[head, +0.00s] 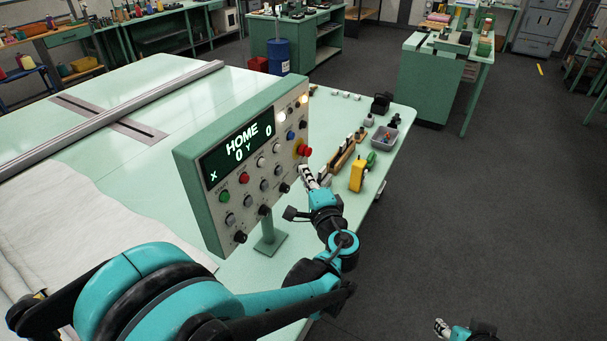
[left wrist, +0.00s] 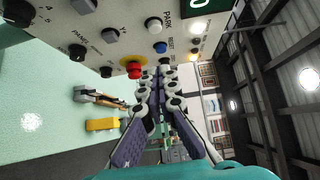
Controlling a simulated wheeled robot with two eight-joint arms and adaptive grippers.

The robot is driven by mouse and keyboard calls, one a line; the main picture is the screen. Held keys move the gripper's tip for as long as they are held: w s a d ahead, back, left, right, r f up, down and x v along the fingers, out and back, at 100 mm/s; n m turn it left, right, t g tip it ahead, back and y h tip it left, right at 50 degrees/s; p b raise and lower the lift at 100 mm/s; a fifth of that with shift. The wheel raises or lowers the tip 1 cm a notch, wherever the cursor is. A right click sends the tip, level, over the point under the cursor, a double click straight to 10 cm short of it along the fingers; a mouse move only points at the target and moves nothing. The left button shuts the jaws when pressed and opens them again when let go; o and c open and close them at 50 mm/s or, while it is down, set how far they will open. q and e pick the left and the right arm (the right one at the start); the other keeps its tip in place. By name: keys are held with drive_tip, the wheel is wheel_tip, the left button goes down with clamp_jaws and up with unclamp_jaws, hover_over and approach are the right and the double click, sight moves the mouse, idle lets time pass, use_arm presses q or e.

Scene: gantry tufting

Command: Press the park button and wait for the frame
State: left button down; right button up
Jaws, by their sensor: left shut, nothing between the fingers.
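The control panel (head: 238,165) stands on a post on the mint table, its dark screen reading HOME, X 0, Y 0. The white button under the PARK label (left wrist: 153,24) is clear of my fingers in the left wrist view; it seems to be the white button (head: 276,148) right of the screen in the head view. My left gripper (head: 306,172) is shut and empty, close to the panel's right side, below the red mushroom button (head: 304,151). Contact cannot be told. My right gripper (head: 441,327) is low at the bottom edge, its finger state unclear.
White cloth (head: 70,225) lies at left. A yellow tool (head: 357,174), a wooden rack (head: 342,155) and a grey bin (head: 384,138) sit right of the panel. The floor at right is open.

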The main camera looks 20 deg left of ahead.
sight(278, 149)
use_arm(q)
drive_tip(key=w+a+b, duration=0.1)
drive_tip(key=w+a, duration=0.5)
drive_tip(key=a, duration=0.2)
drive_tip(key=shift+a, duration=0.15)
drive_tip(key=shift+s+f, duration=0.1)
